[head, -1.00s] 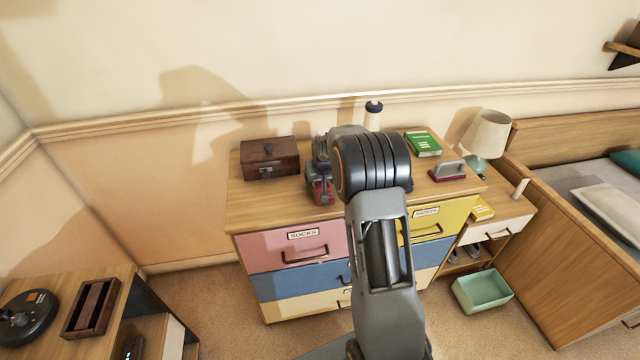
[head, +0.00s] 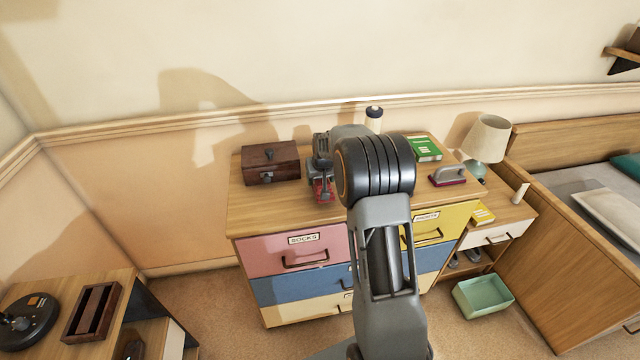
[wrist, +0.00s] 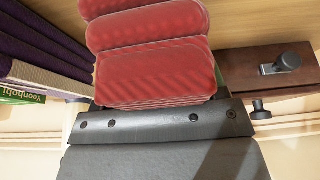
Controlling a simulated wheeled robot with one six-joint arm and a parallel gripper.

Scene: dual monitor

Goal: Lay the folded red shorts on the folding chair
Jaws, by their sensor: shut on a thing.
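My gripper (head: 322,172) is over the dresser top in the head view, partly hidden behind my own arm. It is shut on the folded red shorts (head: 322,190), of which only a small red part shows below the jaws. In the wrist view the red shorts (wrist: 155,75) fill the upper middle as soft stacked folds, against the dark bar of my gripper (wrist: 155,121). I cannot tell whether the shorts touch the dresser top. No folding chair shows in either view.
The dresser (head: 262,212) carries a dark wooden box (head: 271,163) left of my gripper. A green book (head: 425,149) and a red-based brush (head: 447,175) lie to the right. A lamp (head: 487,138) stands beside them. A green bin (head: 483,297) sits on the floor.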

